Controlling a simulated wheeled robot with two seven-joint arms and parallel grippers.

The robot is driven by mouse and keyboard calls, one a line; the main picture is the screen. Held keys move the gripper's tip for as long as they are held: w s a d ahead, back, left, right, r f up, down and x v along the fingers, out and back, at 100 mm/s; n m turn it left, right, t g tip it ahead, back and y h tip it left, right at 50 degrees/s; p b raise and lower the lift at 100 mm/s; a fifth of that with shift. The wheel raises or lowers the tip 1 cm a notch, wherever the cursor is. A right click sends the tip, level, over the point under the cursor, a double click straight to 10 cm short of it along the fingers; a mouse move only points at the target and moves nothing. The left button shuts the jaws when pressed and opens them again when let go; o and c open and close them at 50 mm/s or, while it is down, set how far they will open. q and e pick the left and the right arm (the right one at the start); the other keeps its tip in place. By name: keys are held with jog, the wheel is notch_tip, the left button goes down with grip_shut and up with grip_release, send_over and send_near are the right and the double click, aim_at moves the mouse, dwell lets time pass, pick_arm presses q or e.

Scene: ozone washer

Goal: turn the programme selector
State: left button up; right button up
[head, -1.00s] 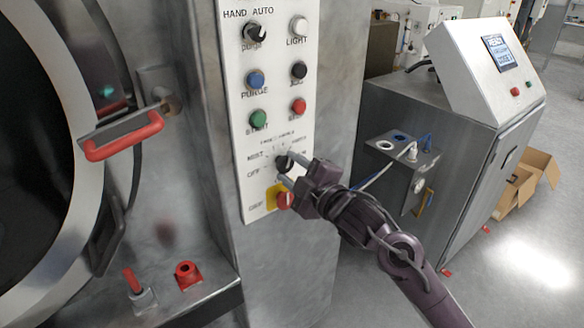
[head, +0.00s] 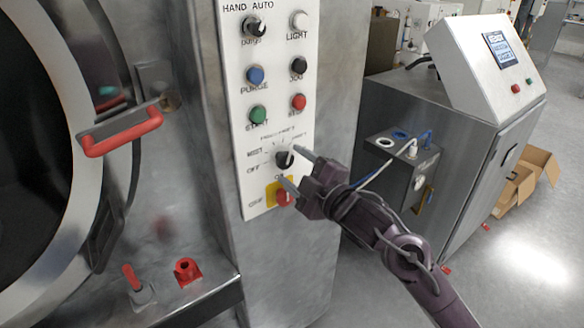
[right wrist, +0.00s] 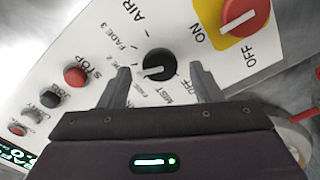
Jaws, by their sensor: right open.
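The programme selector (head: 284,158) is a black round knob with a pale pointer line, low on the white control panel (head: 277,88). In the right wrist view the selector (right wrist: 158,66) sits between and beyond the two fingertips, with printed labels around it. My right gripper (head: 294,170) is open, its fingers pointing at the panel, one above and one below the knob in the head view. In the right wrist view the gripper (right wrist: 164,82) shows a clear gap on both sides of the knob. My left gripper is not in view.
A red switch on a yellow plate (head: 271,188) sits just below the selector. Green (head: 258,114) and red (head: 298,102) buttons are above it. A round door with a red handle (head: 122,132) is left. A grey cabinet (head: 468,140) stands right.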

jog(key=b+v, duration=0.1)
jog(key=v, duration=0.5)
jog(key=shift+s, duration=0.15)
jog(key=shift+d+f, duration=0.1)
jog(key=shift+d, duration=0.05)
